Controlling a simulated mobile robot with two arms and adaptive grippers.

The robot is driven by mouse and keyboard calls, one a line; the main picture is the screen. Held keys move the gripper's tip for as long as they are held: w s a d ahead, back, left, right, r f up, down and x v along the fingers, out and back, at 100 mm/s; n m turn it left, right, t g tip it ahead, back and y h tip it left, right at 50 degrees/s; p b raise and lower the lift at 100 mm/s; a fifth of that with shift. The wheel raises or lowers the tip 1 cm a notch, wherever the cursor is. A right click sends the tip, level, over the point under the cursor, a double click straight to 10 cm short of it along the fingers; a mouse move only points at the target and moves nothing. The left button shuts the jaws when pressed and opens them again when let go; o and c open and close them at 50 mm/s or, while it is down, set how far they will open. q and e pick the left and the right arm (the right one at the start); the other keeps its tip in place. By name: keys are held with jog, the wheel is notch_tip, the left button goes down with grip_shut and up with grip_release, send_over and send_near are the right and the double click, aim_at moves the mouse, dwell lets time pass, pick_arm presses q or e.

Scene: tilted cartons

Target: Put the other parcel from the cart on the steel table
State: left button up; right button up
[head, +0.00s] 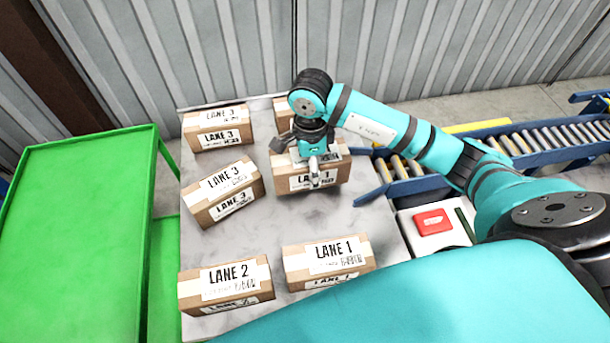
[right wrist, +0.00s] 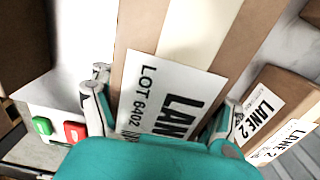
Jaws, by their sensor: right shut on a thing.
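My right gripper (head: 313,168) is shut on a brown parcel with a white LANE 1 label (head: 335,177), over the middle of the grey steel table (head: 262,232). In the right wrist view its fingers (right wrist: 165,108) lie on both sides of the parcel (right wrist: 160,75), whose label reads LOT 6402. I cannot tell whether the parcel touches the table. The green cart (head: 75,230) stands at the left, and its visible top is bare. My left gripper is not in view.
Several parcels stand on the table: LANE 3 ones (head: 218,128) (head: 228,192) at left, a LANE 2 one (head: 225,286) and another LANE 1 one (head: 328,262) nearer me. One parcel (head: 284,116) is partly hidden behind my arm. A roller conveyor (head: 500,142) and button box (head: 435,222) are at right.

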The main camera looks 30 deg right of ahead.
jog(key=shift+f, duration=0.65)
notch_tip(320, 180, down, 2)
jog(key=shift+f+p, duration=0.2)
jog(key=shift+p, duration=0.2)
jog(key=shift+f, duration=0.25)
jog(key=shift+w+f+b, duration=0.1)
jog(key=shift+f+b, duration=0.1)
jog(key=shift+b, duration=0.1)
jog(key=o, duration=1.5)
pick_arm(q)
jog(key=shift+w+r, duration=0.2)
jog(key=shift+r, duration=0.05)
pick_arm(e)
jog(key=shift+o, duration=0.2)
jog(key=shift+r, duration=0.1)
